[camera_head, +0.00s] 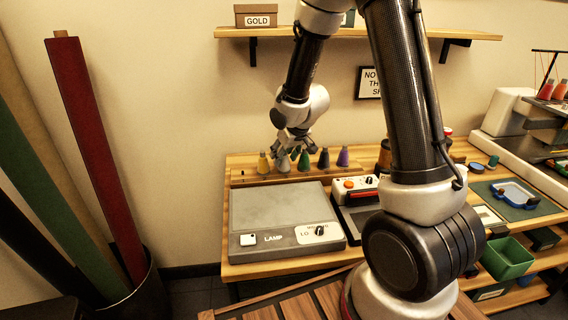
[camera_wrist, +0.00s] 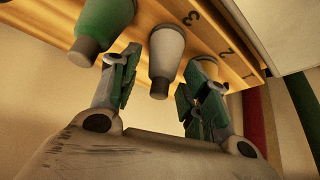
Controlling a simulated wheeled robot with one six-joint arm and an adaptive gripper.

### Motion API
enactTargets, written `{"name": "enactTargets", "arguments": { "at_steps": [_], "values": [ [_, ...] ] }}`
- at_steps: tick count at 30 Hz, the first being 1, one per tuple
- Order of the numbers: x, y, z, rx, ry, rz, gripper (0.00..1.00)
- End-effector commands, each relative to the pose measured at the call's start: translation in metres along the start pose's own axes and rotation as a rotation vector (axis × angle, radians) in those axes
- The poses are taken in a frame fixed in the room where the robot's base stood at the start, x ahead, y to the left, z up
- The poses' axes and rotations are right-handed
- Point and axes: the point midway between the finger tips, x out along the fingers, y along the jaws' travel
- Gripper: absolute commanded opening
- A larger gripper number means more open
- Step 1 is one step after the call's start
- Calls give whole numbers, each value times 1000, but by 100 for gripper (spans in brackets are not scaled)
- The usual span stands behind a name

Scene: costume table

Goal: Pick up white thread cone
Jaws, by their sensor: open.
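The white thread cone (camera_wrist: 166,52) stands on the wooden rack, between my gripper's fingers in the wrist view, with a gap on both sides. In the head view the white cone (camera_head: 283,166) is partly hidden under my gripper (camera_head: 295,148). My gripper (camera_wrist: 160,75) is open and empty around the cone's narrow end. A green cone (camera_wrist: 103,22) stands beside it, near the left finger.
The wooden rack (camera_wrist: 228,62) bears numbers. A dark blue cone (camera_head: 324,159) and a purple cone (camera_head: 343,157) stand farther right on it. The grey lamp panel (camera_head: 285,210) lies in front. A shelf (camera_head: 400,34) hangs above, behind my arm.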

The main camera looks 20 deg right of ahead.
Motion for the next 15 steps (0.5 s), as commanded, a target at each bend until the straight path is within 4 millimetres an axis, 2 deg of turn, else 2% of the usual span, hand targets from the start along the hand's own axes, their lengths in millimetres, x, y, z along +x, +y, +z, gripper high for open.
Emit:
{"name": "enactTargets", "arguments": {
  "at_steps": [3,6,14,15],
  "values": [
    [21,-1,-2,1,-4,0,46],
    [31,-1,-2,1,-3,0,46],
    [33,-1,-2,0,0,0,46],
    [33,-1,-2,0,0,0,40]
  ]
}}
